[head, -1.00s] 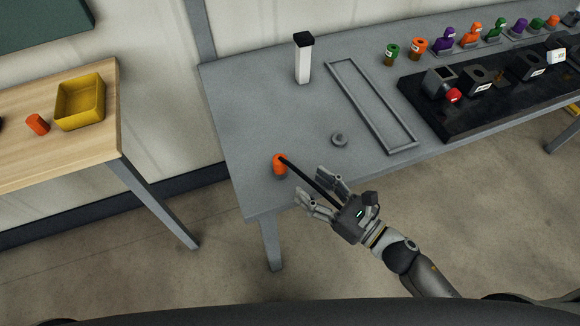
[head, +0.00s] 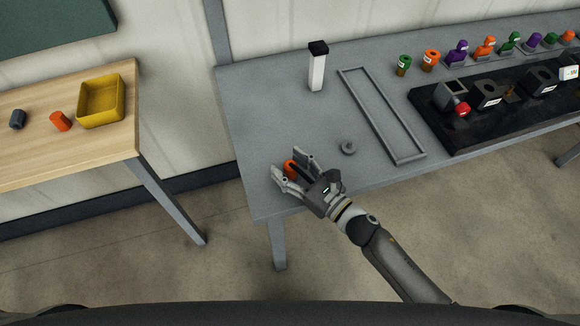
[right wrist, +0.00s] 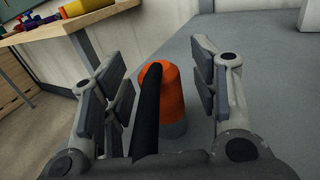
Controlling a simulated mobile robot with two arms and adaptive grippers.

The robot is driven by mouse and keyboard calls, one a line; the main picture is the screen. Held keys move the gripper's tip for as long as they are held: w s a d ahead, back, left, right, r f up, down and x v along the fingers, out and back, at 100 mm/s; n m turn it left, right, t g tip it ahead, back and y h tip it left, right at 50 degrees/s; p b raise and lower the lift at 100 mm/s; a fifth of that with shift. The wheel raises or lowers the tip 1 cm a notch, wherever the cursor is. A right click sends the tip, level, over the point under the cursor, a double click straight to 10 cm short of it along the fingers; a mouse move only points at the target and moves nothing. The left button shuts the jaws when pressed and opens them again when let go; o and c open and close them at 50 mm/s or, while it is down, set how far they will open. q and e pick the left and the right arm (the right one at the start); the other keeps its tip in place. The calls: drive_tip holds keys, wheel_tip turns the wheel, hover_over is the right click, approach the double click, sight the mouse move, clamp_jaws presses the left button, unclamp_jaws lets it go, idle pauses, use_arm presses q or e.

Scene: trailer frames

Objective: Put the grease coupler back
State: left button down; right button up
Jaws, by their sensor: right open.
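An orange piece with a grey base (head: 289,167) stands upright near the grey table's front left corner. In the right wrist view the orange piece (right wrist: 172,88) is between the two fingers, with a gap on both sides. A black bar (right wrist: 147,112) runs from my palm toward it and covers part of it. My right gripper (head: 286,161) is open around the orange piece. I cannot tell by sight which part is the grease coupler. My left gripper is not in view.
A grey rectangular frame (head: 384,118) lies on the table, with a white post with a black top (head: 317,68) behind. A black tray (head: 470,140) with several fixtures is at right. A wooden table (head: 112,145) with a yellow bin (head: 102,103) stands left.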

drive_tip(key=shift+w+a, duration=0.15)
clamp_jaws()
idle(0.4)
